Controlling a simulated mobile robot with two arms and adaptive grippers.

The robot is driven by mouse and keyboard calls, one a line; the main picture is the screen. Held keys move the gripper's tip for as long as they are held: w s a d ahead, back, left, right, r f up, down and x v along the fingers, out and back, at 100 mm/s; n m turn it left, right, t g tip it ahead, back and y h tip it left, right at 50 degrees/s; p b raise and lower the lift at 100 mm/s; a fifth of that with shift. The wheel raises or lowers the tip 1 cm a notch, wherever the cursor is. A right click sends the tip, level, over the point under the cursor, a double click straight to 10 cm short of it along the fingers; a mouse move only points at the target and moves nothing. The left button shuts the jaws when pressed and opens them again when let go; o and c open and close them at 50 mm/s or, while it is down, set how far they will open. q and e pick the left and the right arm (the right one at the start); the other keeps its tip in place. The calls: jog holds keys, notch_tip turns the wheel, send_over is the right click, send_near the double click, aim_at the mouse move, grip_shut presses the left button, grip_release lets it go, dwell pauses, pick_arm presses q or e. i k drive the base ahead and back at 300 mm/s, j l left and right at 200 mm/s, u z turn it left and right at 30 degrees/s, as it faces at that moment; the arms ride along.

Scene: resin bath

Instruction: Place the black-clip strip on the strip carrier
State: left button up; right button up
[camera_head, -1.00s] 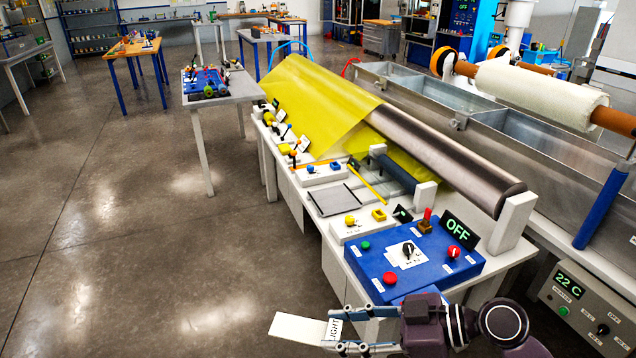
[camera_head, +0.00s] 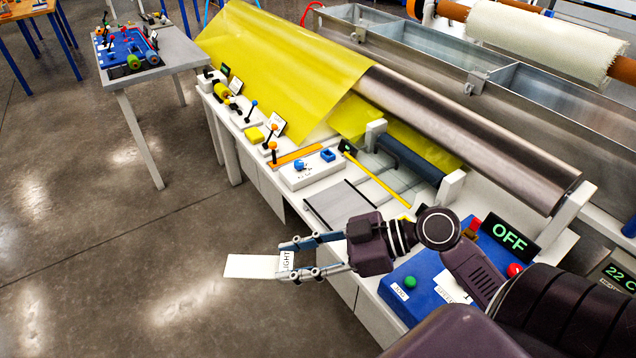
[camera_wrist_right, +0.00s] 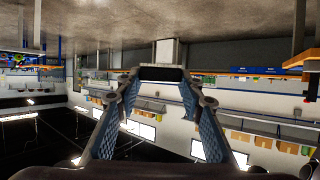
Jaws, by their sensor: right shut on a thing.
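My right gripper (camera_head: 288,261) is shut on a flat white strip (camera_head: 250,266), which sticks out to the left past the fingertips, over the floor in front of the bench. A label on the strip, partly covered, reads "IGHT". In the right wrist view the strip (camera_wrist_right: 165,52) extends beyond the fingertips (camera_wrist_right: 160,76), with a dark block between them that looks like the black clip. I cannot tell for sure which thing is the strip carrier. A grey plate with dark edges (camera_head: 340,205) lies on the bench, beyond the gripper. My left gripper is not in view.
A blue control box (camera_head: 418,285) with an "OFF" sign (camera_head: 509,237) stands at the bench's near end, partly behind my arm. A metal roller (camera_head: 470,140) with yellow film (camera_head: 285,60) runs along the bench. White blocks with small yellow and blue pieces line the front edge.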

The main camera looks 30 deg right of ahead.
aim_at(340, 204)
jog(key=i, duration=1.5)
jog(key=i+j, duration=0.1)
jog(key=i, duration=1.35)
jog(key=i+z, duration=0.1)
jog(key=z, duration=0.4)
jog(key=i+z, duration=0.1)
jog(key=z, duration=0.4)
jog(key=i+z, duration=0.1)
jog(key=z, duration=3.1)
